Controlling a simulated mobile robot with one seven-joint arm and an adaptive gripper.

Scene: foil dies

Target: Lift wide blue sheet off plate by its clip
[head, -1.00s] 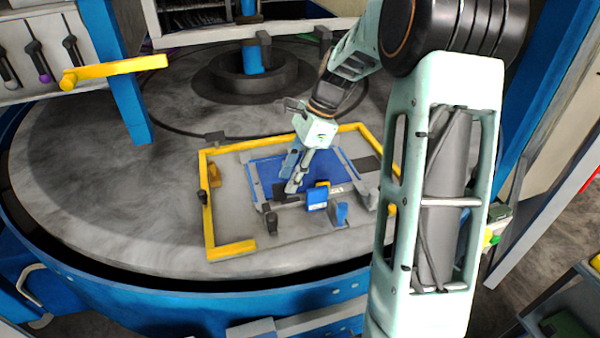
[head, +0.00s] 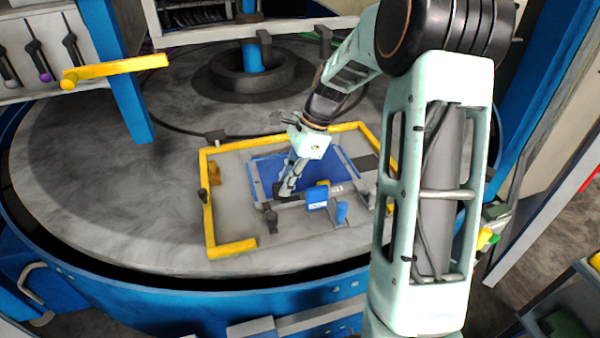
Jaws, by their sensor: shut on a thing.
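The wide blue sheet (head: 318,172) lies flat, as far as I can tell, over the grey plate (head: 232,178) inside the yellow frame. My gripper (head: 287,189) is over the front left part of the sheet, pointing down, with its fingers close together. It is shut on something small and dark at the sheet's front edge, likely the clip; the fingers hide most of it. I cannot tell whether the sheet's edge is raised there.
A yellow frame (head: 207,215) borders the plate. A blue block (head: 317,197) and a blue peg (head: 341,211) stand at its front right, and a dark knob (head: 270,220) at its front. The round grey table (head: 100,190) is clear on the left.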

